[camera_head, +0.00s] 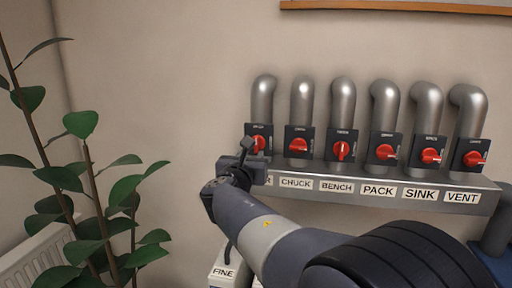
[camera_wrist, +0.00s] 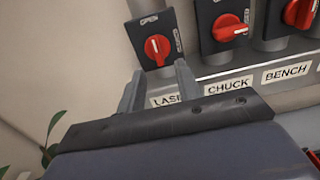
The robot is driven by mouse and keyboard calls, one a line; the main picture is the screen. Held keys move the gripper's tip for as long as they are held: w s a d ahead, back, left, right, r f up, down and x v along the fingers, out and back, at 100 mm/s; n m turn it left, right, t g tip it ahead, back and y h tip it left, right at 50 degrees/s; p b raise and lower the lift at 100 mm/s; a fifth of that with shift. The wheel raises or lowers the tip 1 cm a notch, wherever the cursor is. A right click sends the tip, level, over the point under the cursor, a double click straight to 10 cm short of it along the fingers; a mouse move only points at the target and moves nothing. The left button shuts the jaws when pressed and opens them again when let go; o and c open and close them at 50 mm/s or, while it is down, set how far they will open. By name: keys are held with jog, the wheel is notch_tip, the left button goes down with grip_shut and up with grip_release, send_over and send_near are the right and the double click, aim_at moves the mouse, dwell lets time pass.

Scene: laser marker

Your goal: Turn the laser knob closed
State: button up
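The laser knob (camera_head: 259,143) is a red rotary handle on a dark plate at the left end of a row of valves. My gripper (camera_head: 245,150) is in front of its lower left side in the head view and hides part of the plate and its label. In the wrist view the laser knob (camera_wrist: 157,48) shows whole, above the label starting "LASE". My gripper (camera_wrist: 159,82) has its two fingers apart with nothing between them. The fingertips are just below the knob in the picture; I see no contact.
The chuck knob (camera_head: 298,145) and bench knob (camera_head: 342,150) sit to the right, followed by pack, sink and vent. A grey labelled ledge (camera_head: 400,205) runs below them. A leafy plant (camera_head: 85,190) stands at the left, with bare wall between.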

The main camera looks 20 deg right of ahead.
aim_at(260, 142)
jog(key=x, duration=0.8)
jog(key=shift+a, duration=0.25)
jog(key=shift+w, duration=0.1)
grip_shut()
